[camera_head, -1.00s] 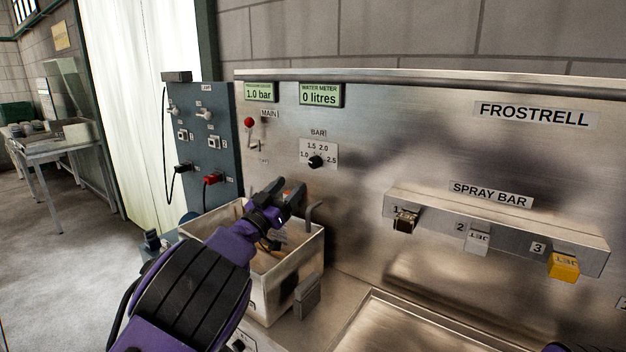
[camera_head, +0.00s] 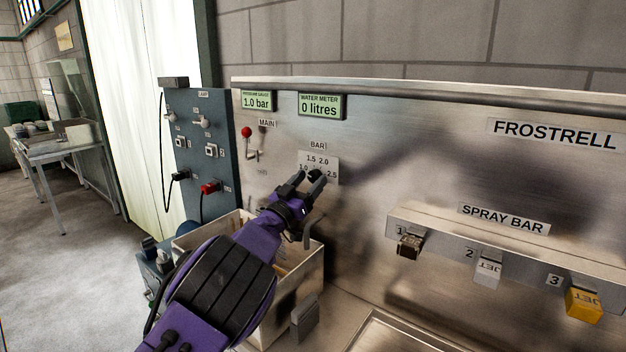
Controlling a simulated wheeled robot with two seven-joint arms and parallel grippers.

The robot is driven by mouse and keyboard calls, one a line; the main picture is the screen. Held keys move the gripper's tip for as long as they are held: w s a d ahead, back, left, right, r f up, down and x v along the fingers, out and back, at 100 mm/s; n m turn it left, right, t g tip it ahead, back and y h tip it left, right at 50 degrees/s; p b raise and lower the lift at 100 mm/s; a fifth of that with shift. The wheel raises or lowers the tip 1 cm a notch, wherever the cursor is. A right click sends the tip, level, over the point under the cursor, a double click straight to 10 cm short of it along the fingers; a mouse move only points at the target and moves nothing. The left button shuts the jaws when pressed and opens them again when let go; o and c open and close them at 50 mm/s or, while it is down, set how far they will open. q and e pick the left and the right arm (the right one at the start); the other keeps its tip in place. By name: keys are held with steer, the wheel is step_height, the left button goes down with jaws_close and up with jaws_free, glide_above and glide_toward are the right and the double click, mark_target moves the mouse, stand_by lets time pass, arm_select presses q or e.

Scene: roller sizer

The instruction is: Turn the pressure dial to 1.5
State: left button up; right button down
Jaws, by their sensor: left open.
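The pressure dial (camera_head: 315,175) is a small black knob on a white plate (camera_head: 319,160) marked BAR, with 1.0, 1.5, 2.0 and 2.5 around it. The plate is on the steel panel. My left gripper (camera_head: 308,181) is open, its two dark fingers pointing up at the dial. The fingertips overlap the lower part of the dial in the picture; I cannot tell whether they touch it. The dial's pointer is mostly hidden. The pressure gauge display (camera_head: 257,101) reads 1.0 bar. My right gripper is not in view.
The water meter display (camera_head: 320,105) reads 0 litres. A red-knobbed MAIN lever (camera_head: 247,133) is left of the dial. The spray bar (camera_head: 500,248) with several jets juts out at the right.

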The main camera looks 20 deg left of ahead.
arm_select(q)
steer(key=shift+d, duration=0.1)
steer(key=c, duration=1.1)
steer(key=shift+o, duration=0.3)
steer(key=shift+f+m+h+b, duration=0.3)
steer(key=shift+m+b, duration=0.2)
steer(key=shift+b, duration=0.3)
steer(key=m+g+h+b, duration=0.1)
steer(key=m+b, duration=0.2)
steer(key=m+g+h+b, duration=0.1)
steer(key=m+h+b, duration=0.1)
steer(key=m+b, duration=0.1)
steer(key=shift+a+m, duration=0.2)
steer(key=shift+m, duration=0.2)
steer(key=m+g+b, duration=0.1)
steer(key=m+b, duration=0.1)
steer(key=m, duration=0.1)
steer(key=shift+w+a+r+h, duration=0.1)
steer(key=shift+h, duration=0.2)
steer(key=shift+r+m+g+h+b, duration=0.15)
steer(key=shift+m+g+b, duration=0.15)
steer(key=shift+m, duration=0.4)
steer(key=shift+r+m+g+h+b, duration=0.1)
steer(key=shift+m+g+h+b, duration=0.1)
steer(key=shift+m+g, duration=0.35)
steer(key=shift+m, duration=0.35)
steer(key=o, duration=1)
steer(key=shift+w+a, duration=0.1)
